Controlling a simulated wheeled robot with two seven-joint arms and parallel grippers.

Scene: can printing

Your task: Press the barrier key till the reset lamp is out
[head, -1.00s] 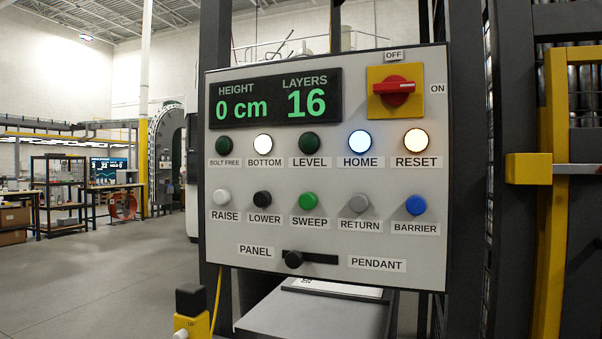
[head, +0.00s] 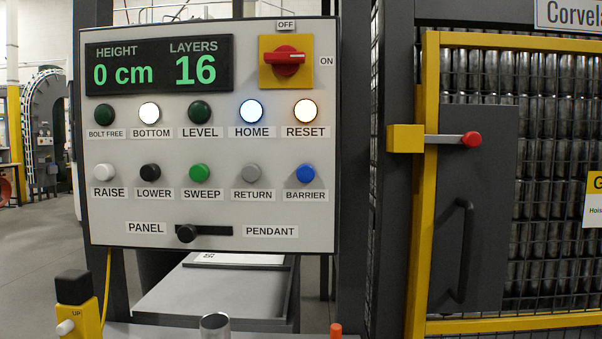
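The control panel (head: 210,215) fills the left and middle of the head view. The blue barrier key (head: 305,174) is at its lower right, above the label BARRIER. The reset lamp (head: 306,111) glows warm white above the label RESET. The bottom lamp (head: 149,113) and the home lamp (head: 251,111) are also lit. The bolt free and level lamps are dark green. The display (head: 160,65) reads height 0 cm and layers 16. Neither of my grippers is in view.
The red switch (head: 284,58) has its handle level, toward ON. The selector knob (head: 187,233) is at the PANEL end. A yellow-framed gate (head: 423,230) with a dark handle stands right, stacked cans behind it. A yellow pendant (head: 77,310) and a metal cylinder (head: 215,326) are low in front.

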